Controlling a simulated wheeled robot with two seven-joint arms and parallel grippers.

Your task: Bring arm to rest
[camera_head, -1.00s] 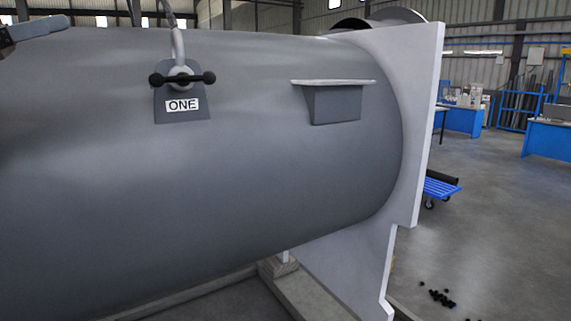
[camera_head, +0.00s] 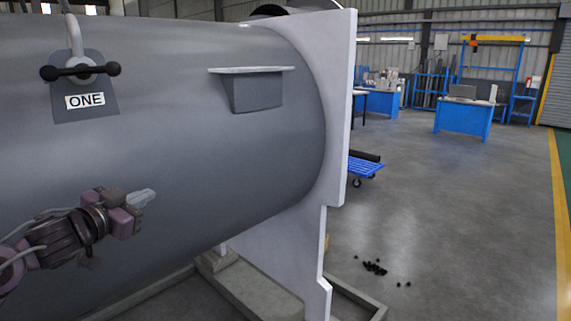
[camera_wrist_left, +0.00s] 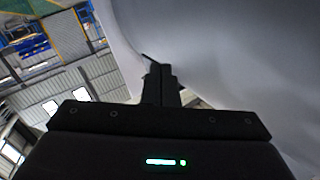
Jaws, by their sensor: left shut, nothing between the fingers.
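My left arm comes in from the lower left in the head view. Its gripper (camera_head: 142,198) is shut and empty, in front of the side of the big grey shell (camera_head: 190,150). I cannot tell how wide the gap to the shell is. In the left wrist view the closed fingers (camera_wrist_left: 160,85) point up the picture, with the shell's curved grey surface (camera_wrist_left: 230,60) filling the right side. My right gripper is not in view.
A blue cart (camera_head: 365,168) and small black pieces (camera_head: 375,268) are on the floor at right. Open floor lies beyond.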

